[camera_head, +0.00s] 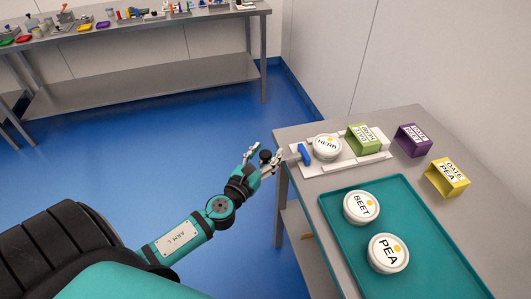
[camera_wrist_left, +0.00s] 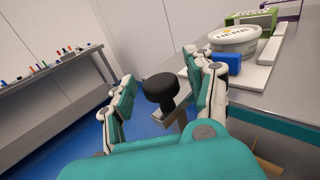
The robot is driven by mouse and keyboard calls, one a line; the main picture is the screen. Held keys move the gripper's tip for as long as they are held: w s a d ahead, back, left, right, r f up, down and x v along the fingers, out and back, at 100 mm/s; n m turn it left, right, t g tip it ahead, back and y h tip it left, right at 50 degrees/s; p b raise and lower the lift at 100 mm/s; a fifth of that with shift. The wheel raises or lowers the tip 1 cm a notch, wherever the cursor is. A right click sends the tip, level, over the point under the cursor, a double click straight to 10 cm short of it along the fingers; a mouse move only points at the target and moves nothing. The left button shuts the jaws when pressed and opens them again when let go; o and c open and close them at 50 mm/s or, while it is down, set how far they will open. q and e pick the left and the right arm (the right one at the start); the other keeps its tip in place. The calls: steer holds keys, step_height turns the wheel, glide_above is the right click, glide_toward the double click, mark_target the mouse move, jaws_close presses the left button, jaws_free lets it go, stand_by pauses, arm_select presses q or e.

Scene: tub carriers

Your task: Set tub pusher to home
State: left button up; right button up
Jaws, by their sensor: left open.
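The tub pusher has a blue block (camera_head: 304,153) and a round black knob (camera_head: 265,156) at its left end, past the table edge. The blue block (camera_wrist_left: 227,64) stands just left of the white HERB tub (camera_head: 327,146), which sits on a white base (camera_head: 345,165) before a green carrier sleeve (camera_head: 364,140). My right gripper is not in view.
A teal tray (camera_head: 419,264) holds the BEET tub (camera_head: 361,207) and the PEA tub (camera_head: 388,253). A purple sleeve (camera_head: 413,140) and a yellow sleeve (camera_head: 447,178) stand along the wall side. A far bench (camera_head: 150,85) carries small items. Blue floor between is clear.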

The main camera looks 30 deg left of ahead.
arm_select(q)
jaws_close()
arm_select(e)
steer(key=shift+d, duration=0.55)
arm_select(q)
steer(key=shift+w+d+f, duration=0.1)
